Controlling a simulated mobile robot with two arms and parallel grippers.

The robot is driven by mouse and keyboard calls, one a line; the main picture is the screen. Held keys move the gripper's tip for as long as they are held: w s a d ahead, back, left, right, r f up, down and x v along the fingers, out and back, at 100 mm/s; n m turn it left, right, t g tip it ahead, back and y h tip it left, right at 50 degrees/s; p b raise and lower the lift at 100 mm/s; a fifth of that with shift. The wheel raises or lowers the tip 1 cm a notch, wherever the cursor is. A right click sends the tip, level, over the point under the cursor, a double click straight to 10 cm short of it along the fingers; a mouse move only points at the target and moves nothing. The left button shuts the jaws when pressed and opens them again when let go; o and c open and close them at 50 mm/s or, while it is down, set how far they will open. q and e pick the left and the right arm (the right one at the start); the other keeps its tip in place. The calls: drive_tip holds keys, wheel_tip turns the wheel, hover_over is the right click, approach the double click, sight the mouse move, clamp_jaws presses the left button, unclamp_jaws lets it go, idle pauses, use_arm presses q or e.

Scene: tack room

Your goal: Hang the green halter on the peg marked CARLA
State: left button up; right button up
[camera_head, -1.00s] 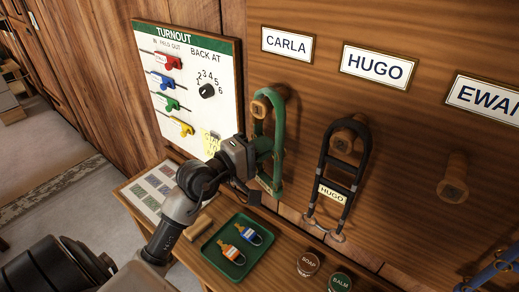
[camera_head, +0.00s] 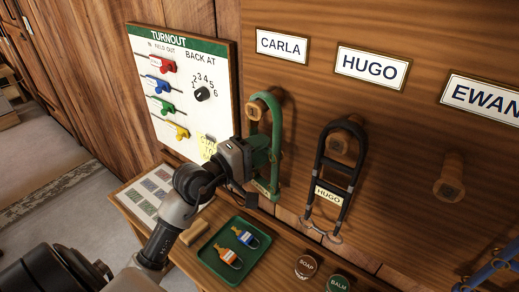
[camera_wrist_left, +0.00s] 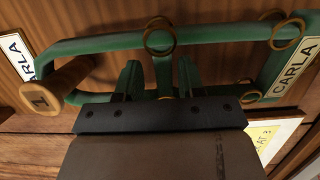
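The green halter (camera_head: 276,125) hangs with its top loop over the wooden peg (camera_head: 254,111) below the CARLA sign (camera_head: 281,45). In the left wrist view the halter (camera_wrist_left: 110,45) runs around the peg (camera_wrist_left: 52,92), which is marked 1, and its CARLA tag (camera_wrist_left: 293,68) shows at right. My left gripper (camera_head: 262,160) is at the halter's lower part. In the left wrist view its two fingers (camera_wrist_left: 160,80) stand apart on either side of a narrow green strap, with small gaps showing. My right gripper is not in view.
A black halter tagged HUGO (camera_head: 337,178) hangs close on the right. An empty peg (camera_head: 449,182) is farther right. Below, a shelf holds a green tray (camera_head: 212,267) and tins (camera_head: 306,267). The turnout board (camera_head: 188,85) stands at left.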

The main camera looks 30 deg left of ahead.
use_arm(q)
drive_tip(key=shift+f, duration=0.15)
drive_tip(key=b+v, duration=0.4)
drive_tip(key=v, duration=0.6)
drive_tip(key=shift+s+a+b, duration=0.25)
drive_tip(key=shift+s+b, duration=0.1)
drive_tip(key=shift+b, duration=0.05)
